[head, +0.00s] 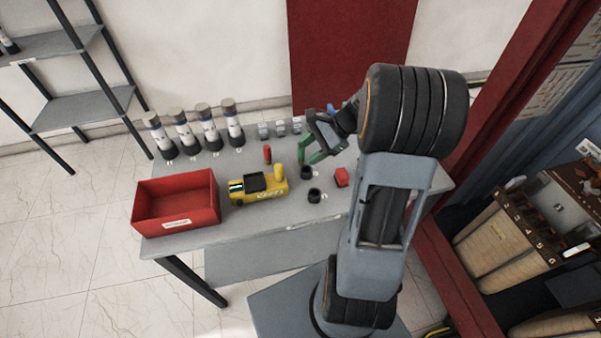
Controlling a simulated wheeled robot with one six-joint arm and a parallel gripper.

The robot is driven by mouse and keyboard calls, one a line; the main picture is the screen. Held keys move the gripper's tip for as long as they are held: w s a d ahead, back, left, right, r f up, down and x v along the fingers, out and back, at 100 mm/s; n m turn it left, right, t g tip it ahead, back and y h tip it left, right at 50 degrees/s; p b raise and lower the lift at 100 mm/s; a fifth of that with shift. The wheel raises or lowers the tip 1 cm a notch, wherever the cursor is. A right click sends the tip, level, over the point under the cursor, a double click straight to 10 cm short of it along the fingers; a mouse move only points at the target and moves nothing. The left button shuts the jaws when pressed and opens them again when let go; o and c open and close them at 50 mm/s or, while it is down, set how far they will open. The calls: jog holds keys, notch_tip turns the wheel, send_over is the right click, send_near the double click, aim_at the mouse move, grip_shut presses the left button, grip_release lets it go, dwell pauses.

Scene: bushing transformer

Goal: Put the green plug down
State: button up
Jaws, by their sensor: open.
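My gripper (306,161) is above the back right part of the grey table, pointing down and to the left. Its finger area shows green, just above and behind a small black ring-like holder (306,173). I cannot make out a separate green plug; it may be hidden by or blend with the green fingers. The jaws are open. A second black holder (314,196) stands nearer the front, with a dark hollow top.
A yellow toy vehicle (258,188), an upright red peg (267,154) and a red bin (176,202) are to the left. Several bushings (207,128) and small grey pieces (280,129) line the back of the table (250,222).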

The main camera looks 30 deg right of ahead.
jog(key=s+a+r+n+t+h, duration=0.1)
jog(key=s+a+r+n+h, duration=0.3)
jog(key=s+a+n+h, duration=0.5)
jog(key=shift+s+a+r+n, duration=0.3)
jog(key=shift+s+n, duration=0.85)
jog(key=shift+n, duration=2.95)
notch_tip(320, 180, up, 4)
jog(key=p, duration=0.3)
jog(key=shift+f, duration=0.2)
